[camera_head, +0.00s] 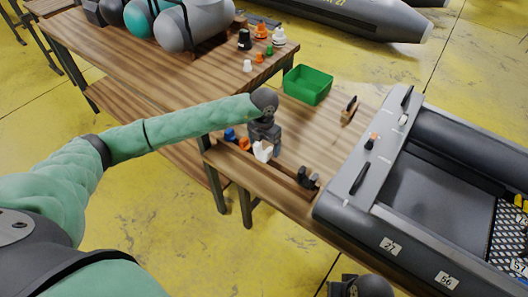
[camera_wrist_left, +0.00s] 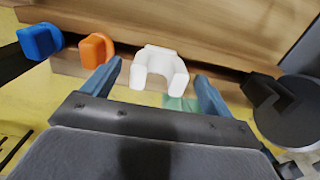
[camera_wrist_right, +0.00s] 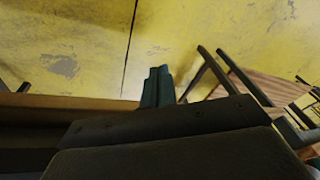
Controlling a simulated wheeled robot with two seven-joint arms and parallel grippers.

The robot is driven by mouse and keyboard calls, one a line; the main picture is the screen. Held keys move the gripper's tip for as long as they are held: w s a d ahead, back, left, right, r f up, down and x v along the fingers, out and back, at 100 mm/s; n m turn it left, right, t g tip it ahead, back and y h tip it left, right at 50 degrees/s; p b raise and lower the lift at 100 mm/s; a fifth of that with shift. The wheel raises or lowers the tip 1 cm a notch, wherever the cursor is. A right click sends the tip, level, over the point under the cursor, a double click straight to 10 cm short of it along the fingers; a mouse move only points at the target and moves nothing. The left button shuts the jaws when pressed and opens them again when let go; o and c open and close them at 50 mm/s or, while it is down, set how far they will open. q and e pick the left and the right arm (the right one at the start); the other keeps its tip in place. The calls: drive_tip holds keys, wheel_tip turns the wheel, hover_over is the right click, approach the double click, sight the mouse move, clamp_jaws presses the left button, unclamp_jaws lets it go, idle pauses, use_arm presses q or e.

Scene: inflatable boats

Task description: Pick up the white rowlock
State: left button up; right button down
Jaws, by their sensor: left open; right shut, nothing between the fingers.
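The white rowlock (camera_head: 263,151) is a U-shaped piece near the front edge of the wooden bench. In the left wrist view the white rowlock (camera_wrist_left: 160,66) lies ahead of and between the two fingers of my left gripper (camera_wrist_left: 160,88). My left gripper is open, and its fingers stand apart on either side of the rowlock's near end. In the head view this gripper (camera_head: 266,143) is directly above and behind the rowlock. My right gripper (camera_wrist_right: 158,86) is shut and empty, over the yellow floor; in the head view only part of that arm shows at the bottom edge.
An orange rowlock (camera_wrist_left: 96,49) and a blue rowlock (camera_wrist_left: 40,41) sit left of the white one. A black rowlock (camera_head: 308,178) is to its right. A green bin (camera_head: 308,85) stands farther back. A grey inflatable boat (camera_head: 440,170) fills the right side.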

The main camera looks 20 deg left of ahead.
sight(263, 150)
use_arm(q)
drive_tip(key=shift+f, duration=0.55)
drive_tip(key=shift+s+a+f+p, duration=0.1)
drive_tip(key=shift+s+f+p, duration=0.1)
drive_tip(key=shift+f+p, duration=0.75)
wheel_tip(263, 150, down, 2)
drive_tip(key=shift+f, duration=0.3)
drive_tip(key=c, duration=1.1)
use_arm(e)
drive_tip(key=d+r, duration=0.2)
drive_tip(key=shift+s+d+g+h, duration=0.15)
drive_tip(key=shift+d+g+h, duration=0.15)
drive_tip(key=shift+d+h, duration=0.1)
